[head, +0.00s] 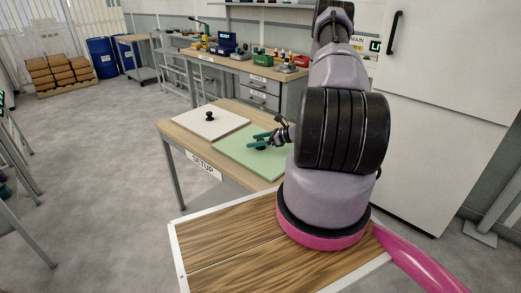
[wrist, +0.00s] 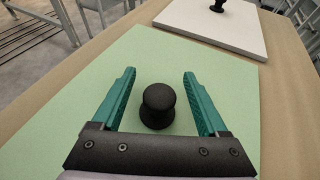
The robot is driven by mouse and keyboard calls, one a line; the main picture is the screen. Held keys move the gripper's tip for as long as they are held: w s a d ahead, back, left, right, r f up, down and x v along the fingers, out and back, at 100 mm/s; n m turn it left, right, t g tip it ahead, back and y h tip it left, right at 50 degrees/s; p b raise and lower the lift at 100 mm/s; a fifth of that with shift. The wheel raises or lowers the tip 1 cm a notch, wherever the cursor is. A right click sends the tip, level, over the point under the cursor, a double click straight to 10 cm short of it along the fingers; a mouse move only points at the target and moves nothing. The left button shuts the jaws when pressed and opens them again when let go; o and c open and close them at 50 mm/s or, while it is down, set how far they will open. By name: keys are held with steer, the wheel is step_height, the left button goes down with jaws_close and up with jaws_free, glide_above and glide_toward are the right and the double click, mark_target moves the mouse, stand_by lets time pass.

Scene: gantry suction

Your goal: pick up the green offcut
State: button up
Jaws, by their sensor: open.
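The green offcut (head: 232,147) is a flat pale green panel lying on the table marked SETUP. A black round knob (wrist: 158,104) stands up from it, and in the head view my gripper partly covers the knob. The panel fills much of the wrist view (wrist: 60,118). My gripper (wrist: 158,82) has teal fingers and is open, with one finger on each side of the knob and a gap on both sides. In the head view my gripper (head: 256,141) is low over the panel.
A white panel (head: 205,122) with its own black knob (head: 209,116) lies beside the green one on the SETUP table (head: 171,128). A wooden-topped surface (head: 215,250) is in front. A workbench with tools (head: 262,68) stands behind, and a white cabinet (head: 440,120) is at right.

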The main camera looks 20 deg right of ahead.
steer(key=shift+w+a+f, duration=0.2)
steer(key=shift+w+a, duration=0.1)
steer(key=shift+w, duration=0.05)
jaws_close()
stand_by(1.2)
